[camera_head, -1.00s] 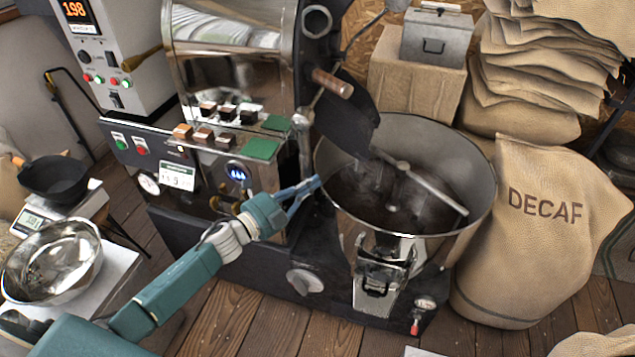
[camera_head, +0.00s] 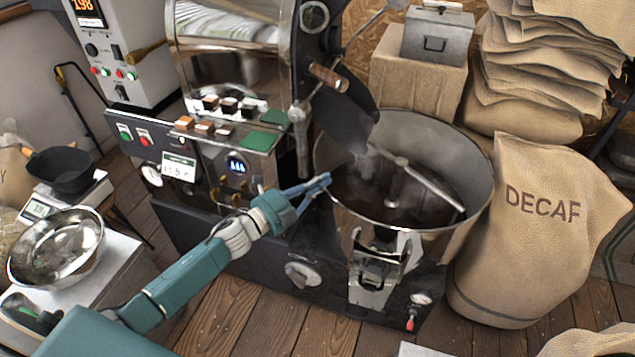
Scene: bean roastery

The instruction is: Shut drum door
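The drum door (camera_head: 345,118) is a dark flap at the front of the roaster drum, hanging open over the round cooling bin (camera_head: 470,160). A wooden handle (camera_head: 328,75) sticks out near its top. My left gripper (camera_head: 327,181) is at the near left rim of the bin, below the door and apart from it. Its blue fingers come together at the tips, and nothing shows between them. My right gripper is out of view.
The roaster's steel drum (camera_head: 235,50) and button panel (camera_head: 235,137) stand left of the door. A DECAF sack (camera_head: 540,230) stands right of the bin. A steel bowl (camera_head: 58,245) and a black pan (camera_head: 60,170) are at the left.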

